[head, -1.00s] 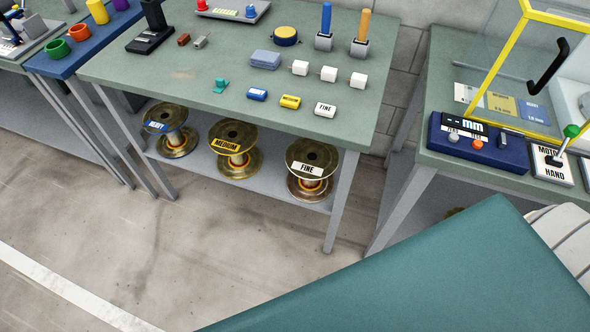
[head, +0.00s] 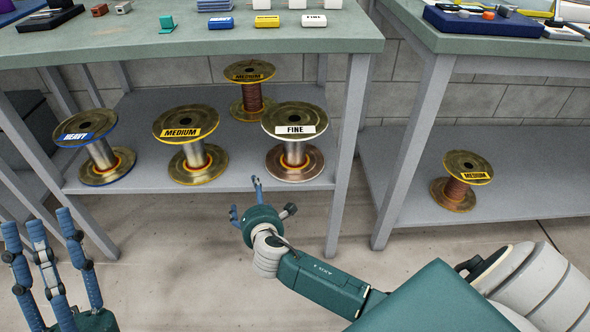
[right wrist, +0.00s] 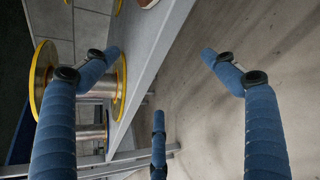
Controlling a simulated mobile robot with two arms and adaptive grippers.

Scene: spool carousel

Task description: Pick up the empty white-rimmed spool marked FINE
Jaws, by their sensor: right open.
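The FINE spool (head: 294,155) stands upright on the lower shelf in the head view. It has a white label on its top flange and a bare silver core. My right gripper (head: 262,203) is open and empty in front of the shelf edge, below and left of that spool and apart from it. In the right wrist view the right gripper's blue fingers (right wrist: 160,75) are spread with nothing between them. My left gripper (head: 38,222) is open and empty at the lower left of the head view.
On the lower shelf (head: 235,180) stand an empty HEAVY spool (head: 103,158), an empty MEDIUM spool (head: 194,158) and a wound MEDIUM spool (head: 252,95) behind. Another wound MEDIUM spool (head: 461,190) stands under the right table. A table leg (head: 347,160) rises right of the FINE spool.

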